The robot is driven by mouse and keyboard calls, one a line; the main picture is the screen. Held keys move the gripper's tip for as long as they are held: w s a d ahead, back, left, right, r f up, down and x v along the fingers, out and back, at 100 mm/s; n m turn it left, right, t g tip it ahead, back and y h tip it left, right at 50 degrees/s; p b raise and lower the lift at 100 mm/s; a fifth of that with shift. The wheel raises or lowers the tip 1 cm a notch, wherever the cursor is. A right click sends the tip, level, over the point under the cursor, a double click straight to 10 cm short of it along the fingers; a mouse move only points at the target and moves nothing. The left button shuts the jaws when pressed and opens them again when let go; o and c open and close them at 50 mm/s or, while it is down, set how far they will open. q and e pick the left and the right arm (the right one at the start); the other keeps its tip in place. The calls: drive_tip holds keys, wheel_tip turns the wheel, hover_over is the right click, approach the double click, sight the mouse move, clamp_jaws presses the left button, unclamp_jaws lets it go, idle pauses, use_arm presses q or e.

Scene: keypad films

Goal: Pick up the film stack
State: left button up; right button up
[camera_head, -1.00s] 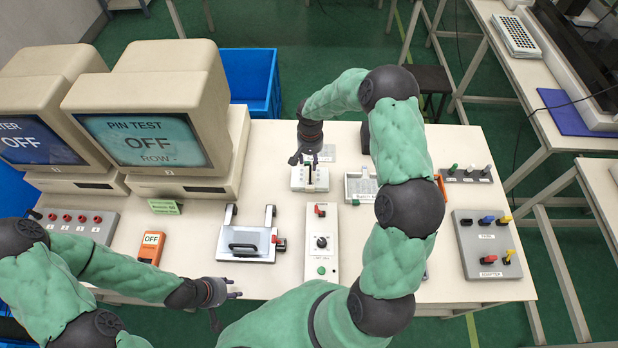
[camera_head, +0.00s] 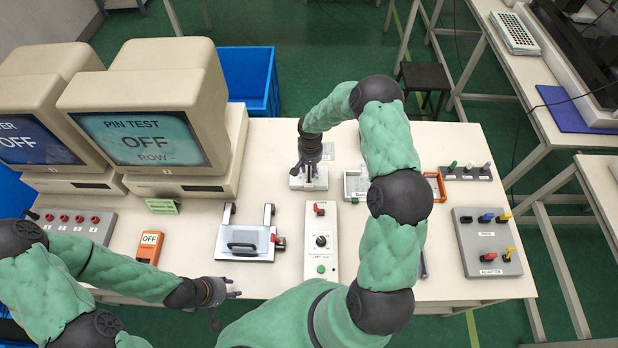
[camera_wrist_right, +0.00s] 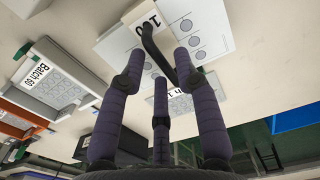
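What looks like the film stack is a pale sheet with rows of grey circles (camera_wrist_right: 205,32) in the right wrist view. A black bar-like handle (camera_wrist_right: 155,50) and a label partly reading "10" lie over it. My right gripper (camera_wrist_right: 160,68) has its fingers spread around the bar's lower end; I cannot tell if they touch it. In the head view my right gripper (camera_head: 304,172) is low over a small white block (camera_head: 310,185) and hides part of it. My left gripper (camera_head: 230,306) is open and empty by the table's front edge.
A grey tray (camera_head: 352,187) and an orange frame (camera_head: 436,186) stand right of the block. A clamp fixture (camera_head: 240,243) and a white switch panel (camera_head: 321,255) are in front. Monitors (camera_head: 150,110) stand left. A switch box (camera_head: 485,243) is at the right.

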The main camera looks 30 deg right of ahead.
clamp_jaws()
drive_tip(key=shift+r, duration=0.1)
